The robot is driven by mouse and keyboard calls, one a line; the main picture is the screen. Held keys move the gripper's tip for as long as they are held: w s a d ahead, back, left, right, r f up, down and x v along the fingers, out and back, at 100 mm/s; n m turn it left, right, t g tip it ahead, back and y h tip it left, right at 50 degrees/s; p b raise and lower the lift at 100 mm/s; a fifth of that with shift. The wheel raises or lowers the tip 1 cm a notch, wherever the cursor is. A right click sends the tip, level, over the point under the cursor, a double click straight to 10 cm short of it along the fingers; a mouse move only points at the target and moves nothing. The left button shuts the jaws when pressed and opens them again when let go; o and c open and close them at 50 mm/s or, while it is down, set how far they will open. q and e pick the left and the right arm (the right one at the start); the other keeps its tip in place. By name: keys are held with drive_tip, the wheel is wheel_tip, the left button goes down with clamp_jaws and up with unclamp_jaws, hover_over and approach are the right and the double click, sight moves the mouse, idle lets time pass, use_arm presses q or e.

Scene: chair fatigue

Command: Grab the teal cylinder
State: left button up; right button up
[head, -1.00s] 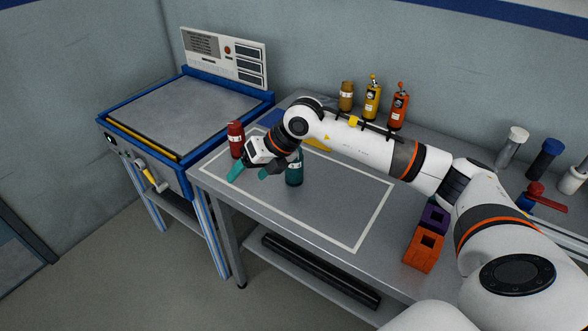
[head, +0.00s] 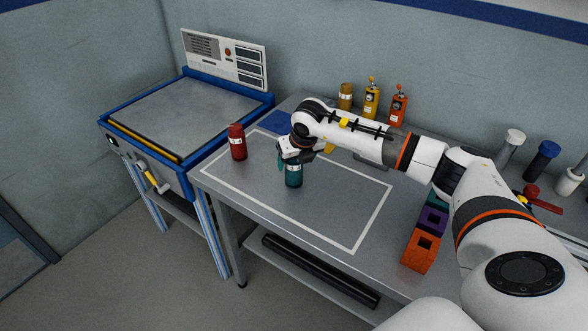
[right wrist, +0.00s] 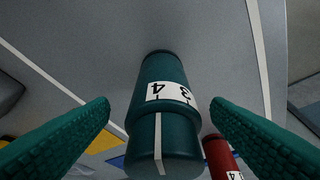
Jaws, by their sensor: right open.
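The teal cylinder (head: 293,176) stands upright on the grey table inside the white outline. Its upper part is hidden by my right gripper in the head view. My right gripper (head: 284,161) is open at the cylinder's upper part. In the right wrist view the teal cylinder (right wrist: 164,100), with a white numbered label, lies between the two teal fingers of my right gripper (right wrist: 160,122). A gap shows on each side, so neither finger appears to touch it. My left gripper is not in view.
A red cylinder (head: 237,142) stands to the left and also shows in the right wrist view (right wrist: 222,158). Gold, yellow (head: 371,99) and orange bottles stand along the wall. Coloured blocks (head: 420,251) sit at the right. The table (head: 335,205) is bare in front.

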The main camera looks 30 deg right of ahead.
drive_tip(key=x, duration=0.3)
drive_tip(key=shift+w+a+f, duration=0.1)
drive_tip(key=shift+w+f, duration=0.1)
drive_tip(key=c, duration=1.2)
drive_tip(key=shift+r, duration=0.1)
drive_tip(key=shift+c, duration=0.4)
